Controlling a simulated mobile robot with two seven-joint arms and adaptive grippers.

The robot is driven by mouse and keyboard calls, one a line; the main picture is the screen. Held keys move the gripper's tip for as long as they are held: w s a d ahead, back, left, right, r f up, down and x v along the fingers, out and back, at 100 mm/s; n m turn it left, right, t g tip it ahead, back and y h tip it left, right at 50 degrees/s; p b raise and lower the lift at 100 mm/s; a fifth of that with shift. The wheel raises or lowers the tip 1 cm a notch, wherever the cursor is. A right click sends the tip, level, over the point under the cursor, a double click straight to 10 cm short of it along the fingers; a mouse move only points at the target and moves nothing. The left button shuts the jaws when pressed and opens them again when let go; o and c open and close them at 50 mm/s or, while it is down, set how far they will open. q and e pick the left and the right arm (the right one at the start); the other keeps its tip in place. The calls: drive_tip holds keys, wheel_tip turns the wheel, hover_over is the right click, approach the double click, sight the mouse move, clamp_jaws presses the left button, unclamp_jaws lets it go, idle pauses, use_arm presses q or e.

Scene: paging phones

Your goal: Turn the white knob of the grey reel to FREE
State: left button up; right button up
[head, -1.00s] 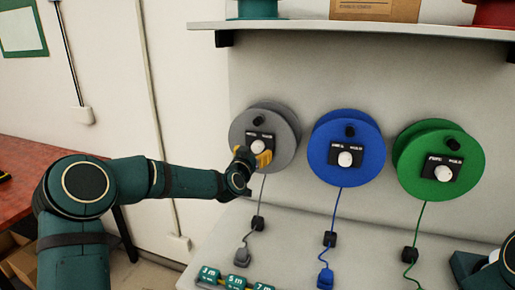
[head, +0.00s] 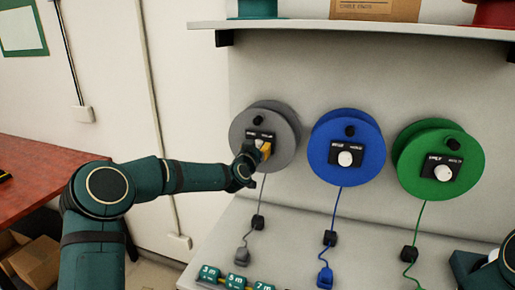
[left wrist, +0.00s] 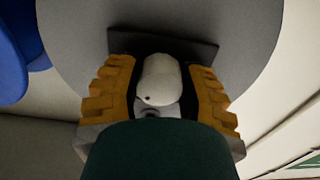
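The grey reel (head: 285,130) is mounted on the pale panel, leftmost of three reels. Its dark label plate (head: 262,134) carries lettering too small to read. My left gripper (head: 261,153) is at the front of this reel and mostly hides the knob in the head view. In the left wrist view, the white knob (left wrist: 159,80) sits between the two yellow fingers (left wrist: 160,95), whose dark pads close against both its sides. A small dark dot shows on the knob's near end. The knob's setting cannot be read. My right gripper's fingers are not visible.
The blue reel (head: 368,137) and green reel (head: 470,155) stand to the right, each with a white knob. Cords hang to plugs on the ledge below. Labelled teal blocks (head: 238,281) lie at the front. A shelf (head: 290,24) runs above. A red table (head: 40,170) is at left.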

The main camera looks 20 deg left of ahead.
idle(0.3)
use_arm(q)
drive_tip(key=shift+f+n+b, duration=0.2)
drive_tip(key=shift+n+b, duration=0.5)
drive_tip(key=shift+b, duration=0.25)
drive_tip(key=n+b, duration=0.4)
drive_tip(key=shift+n+b, duration=0.8)
drive_tip(key=shift+n, duration=0.2)
drive_tip(key=shift+d+n+b, duration=0.1)
drive_tip(key=shift+n+b, duration=0.2)
drive_tip(key=shift+n, duration=0.6)
drive_tip(key=shift+r+n, duration=0.1)
drive_tip(key=shift+n, duration=0.8)
drive_tip(key=n, duration=0.5)
drive_tip(key=shift+r, duration=0.1)
drive_tip(key=shift+n, duration=1)
drive_tip(key=shift+d, duration=0.1)
